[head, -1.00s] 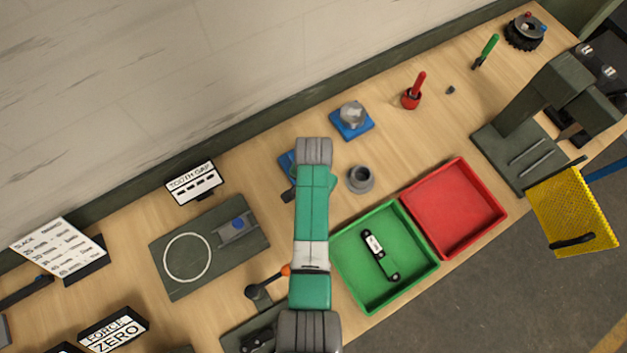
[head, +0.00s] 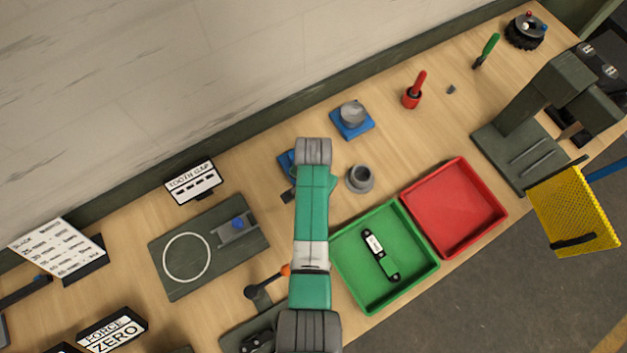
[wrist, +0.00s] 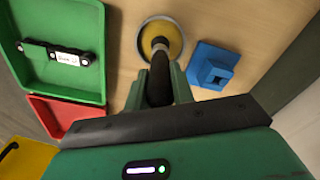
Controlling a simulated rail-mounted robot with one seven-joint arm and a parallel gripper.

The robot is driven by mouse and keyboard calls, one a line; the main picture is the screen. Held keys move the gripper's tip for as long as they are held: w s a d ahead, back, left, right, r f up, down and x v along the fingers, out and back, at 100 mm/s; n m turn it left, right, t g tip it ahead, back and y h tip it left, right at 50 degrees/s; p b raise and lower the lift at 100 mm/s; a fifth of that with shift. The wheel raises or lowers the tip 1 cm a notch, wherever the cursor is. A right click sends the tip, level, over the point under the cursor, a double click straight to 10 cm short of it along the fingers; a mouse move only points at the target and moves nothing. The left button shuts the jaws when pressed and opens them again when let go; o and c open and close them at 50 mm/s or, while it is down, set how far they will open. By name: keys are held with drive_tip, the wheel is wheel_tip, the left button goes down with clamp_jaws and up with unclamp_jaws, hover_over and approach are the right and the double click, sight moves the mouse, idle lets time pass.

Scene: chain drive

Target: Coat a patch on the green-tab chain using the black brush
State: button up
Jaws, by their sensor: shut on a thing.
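The chain (head: 380,255), with dark ends, a white label and a green part, lies in the green tray (head: 429,273). It also shows in the wrist view (wrist: 62,56), where its label faces up. My gripper (wrist: 160,92) is shut on the black brush (wrist: 159,70), gripping its dark handle. The brush points away from the wrist toward a round pot (wrist: 176,42) with a yellow inside. Its lower end lines up with the pot's middle, but I cannot tell whether it touches the contents. In the head view my arm hides the gripper and brush.
A red tray (head: 478,239) adjoins the green tray. A grey cup (head: 360,180) and a blue base with a grey part (head: 353,123) stand near my arm. A blue holder (wrist: 205,77) is beside the pot. A red-handled tool (head: 415,90) stands farther back. Bare wood lies between them.

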drive_tip(key=shift+f, duration=0.55)
idle(1.2)
wheel_tip(320, 180, up, 7)
drive_tip(key=p, duration=0.6)
drive_tip(key=shift+r+p, duration=0.15)
drive_tip(key=shift+p, duration=0.15)
idle(0.4)
drive_tip(key=s+r+n, duration=0.5)
drive_tip(key=r+n, duration=0.1)
drive_tip(key=r, duration=0.5)
drive_tip(key=shift+s, duration=0.4)
drive_tip(key=shift+d, duration=0.15)
